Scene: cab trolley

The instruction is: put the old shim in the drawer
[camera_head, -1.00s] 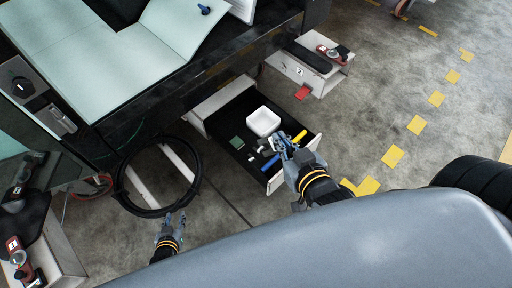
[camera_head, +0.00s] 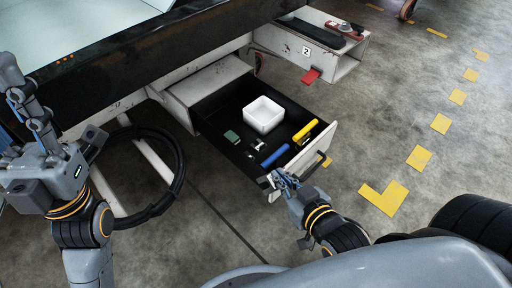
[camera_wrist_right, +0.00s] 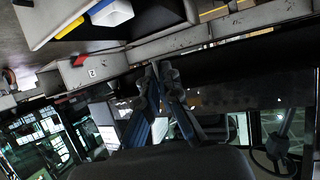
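The open drawer (camera_head: 222,91) is pulled out beneath the vehicle in the head view. Inside are a white square bin (camera_head: 263,114), a green block (camera_head: 232,137), a yellow tool (camera_head: 305,130), a blue tool (camera_head: 275,156) and small metallic pieces (camera_head: 256,145). I cannot pick out the old shim with certainty. My right gripper (camera_head: 277,180) is at the near corner of the drawer front. Its fingertips lie close together in the right wrist view (camera_wrist_right: 161,72); whether they grip something is unclear. My left gripper (camera_head: 58,118) is raised at the left, fingers spread apart, nothing visible between them.
A black hose ring (camera_head: 178,180) lies on the floor left of the drawer. Floor between drawer and yellow markings (camera_head: 388,198) is clear.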

